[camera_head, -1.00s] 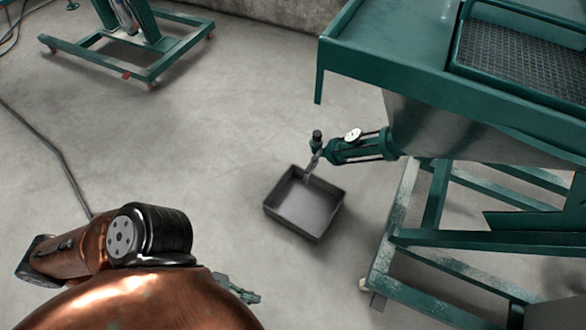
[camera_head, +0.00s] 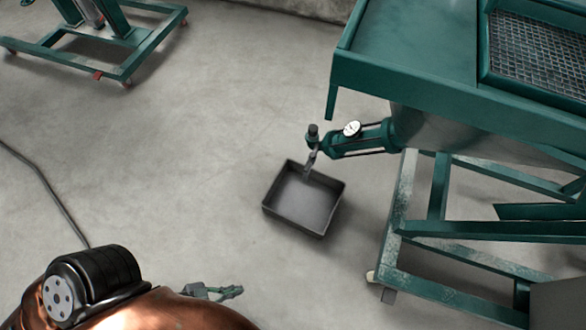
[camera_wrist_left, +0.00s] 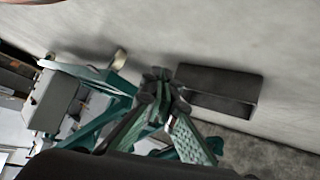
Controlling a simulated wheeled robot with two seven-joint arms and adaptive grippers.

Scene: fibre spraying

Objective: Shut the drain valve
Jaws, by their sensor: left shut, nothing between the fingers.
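The drain valve (camera_head: 313,148) sits at the end of a green pipe with a white dial gauge (camera_head: 352,129), sticking out leftward from the grey hopper. It has a dark knob on top and a pale metal part pointing down; I cannot tell its setting. A dark open tray (camera_head: 271,207) stands on the floor below it and also shows in the left wrist view (camera_wrist_left: 215,80). My left gripper (camera_head: 235,291) is shut and empty, apart from the valve, lower left of it and the tray. Its closed fingers show in the left wrist view (camera_wrist_left: 160,82). My right gripper is out of view.
The green machine (camera_head: 410,60) with its mesh-topped hopper and wheeled frame (camera_head: 400,220) fills the right side. Another green wheeled frame (camera_head: 120,68) stands at the upper left. A cable (camera_head: 45,185) lies on the left floor. The floor between is clear.

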